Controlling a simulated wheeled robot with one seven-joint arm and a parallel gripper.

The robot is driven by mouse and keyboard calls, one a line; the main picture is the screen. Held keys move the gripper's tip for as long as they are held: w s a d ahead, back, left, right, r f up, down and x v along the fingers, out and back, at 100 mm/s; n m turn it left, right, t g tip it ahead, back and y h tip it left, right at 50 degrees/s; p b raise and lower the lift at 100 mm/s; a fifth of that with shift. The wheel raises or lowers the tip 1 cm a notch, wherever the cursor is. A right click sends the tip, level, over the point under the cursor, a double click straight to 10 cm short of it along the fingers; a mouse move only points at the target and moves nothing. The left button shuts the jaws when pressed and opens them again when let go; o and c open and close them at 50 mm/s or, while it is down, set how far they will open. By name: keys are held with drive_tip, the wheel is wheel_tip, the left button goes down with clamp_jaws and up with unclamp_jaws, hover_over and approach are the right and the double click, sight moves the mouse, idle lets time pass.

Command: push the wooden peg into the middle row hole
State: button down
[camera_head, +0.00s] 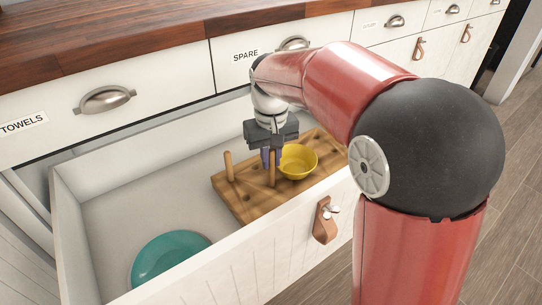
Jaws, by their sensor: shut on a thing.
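My gripper (271,158) points down over the wooden peg board (247,207) in the open drawer. Its fingers are shut on a wooden peg (272,177), whose lower part shows below them. The peg is upright and its lower end meets or hovers just over the board; I cannot tell whether it is in a hole. A second wooden peg (229,168) stands upright on the board to the left, apart from my gripper. The board has several dark holes; some are hidden behind the pegs, gripper and bowl.
A yellow bowl (299,163) sits on the board, close to the right of my gripper. A teal plate (168,258) lies at the drawer's front left. The drawer's front wall (240,262) and left side wall (72,235) stand around. The drawer floor between plate and board is clear.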

drive_tip(key=c, duration=1.3)
unclamp_jaws()
wheel_tip(320, 180, up, 8)
drive_tip(key=shift+f+p, duration=0.1)
drive_tip(key=shift+p, duration=0.55)
drive_tip(key=shift+s, duration=0.1)
